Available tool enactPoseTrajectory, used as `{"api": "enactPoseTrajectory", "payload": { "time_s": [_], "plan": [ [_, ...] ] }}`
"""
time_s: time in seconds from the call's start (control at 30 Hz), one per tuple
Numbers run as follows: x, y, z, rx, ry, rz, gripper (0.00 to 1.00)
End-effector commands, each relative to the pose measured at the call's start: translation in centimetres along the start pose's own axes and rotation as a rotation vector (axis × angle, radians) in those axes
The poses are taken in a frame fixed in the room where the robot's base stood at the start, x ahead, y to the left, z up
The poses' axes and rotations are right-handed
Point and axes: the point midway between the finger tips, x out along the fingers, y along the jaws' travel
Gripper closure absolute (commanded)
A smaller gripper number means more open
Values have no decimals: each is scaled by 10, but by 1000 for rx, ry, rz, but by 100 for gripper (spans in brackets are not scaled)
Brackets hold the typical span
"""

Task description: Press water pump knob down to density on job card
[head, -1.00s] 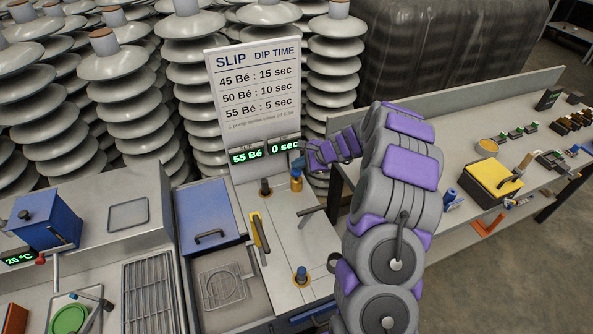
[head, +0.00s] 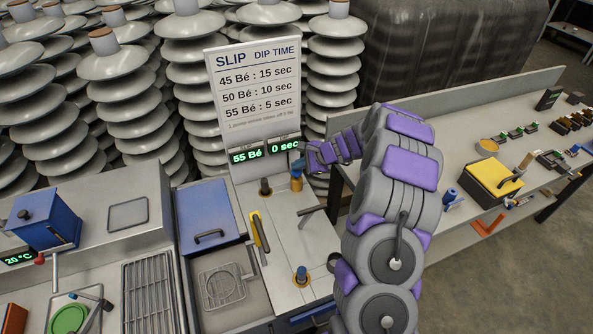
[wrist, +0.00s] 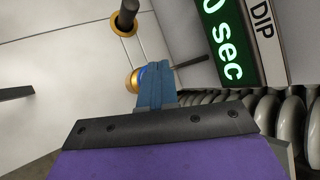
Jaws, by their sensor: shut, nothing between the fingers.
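My gripper (head: 298,167) is shut, its blue fingertips over a brass-collared knob (head: 296,185) at the back right of the grey panel. The wrist view shows the shut blue fingers (wrist: 155,85) in front of that knob's brass collar (wrist: 132,80), with a bit of bright blue beside them; whether they touch is unclear. Another blue knob in a brass ring (head: 301,274) stands at the panel's front, and a dark knob (head: 265,187) at the back left. I cannot tell which is the water pump's. The density display (head: 246,155) reads 55 Bé. I cannot make out a job card.
A slip sign (head: 257,90) lists 45, 50 and 55 Bé with dip times, above a 0 sec display (head: 285,145). Insulator stacks (head: 190,80) stand close behind.

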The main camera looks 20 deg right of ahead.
Motion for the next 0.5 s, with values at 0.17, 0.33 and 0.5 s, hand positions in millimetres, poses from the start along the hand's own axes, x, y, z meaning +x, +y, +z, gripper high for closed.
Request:
{"api": "enactPoseTrajectory", "payload": {
  "time_s": [0.17,0.33,0.5],
  "plan": [
    [2,1,-1,0,0,1,100],
    [3,2,-2,0,0,1,100],
    [5,3,-3,0,0,1,100]
  ]
}}
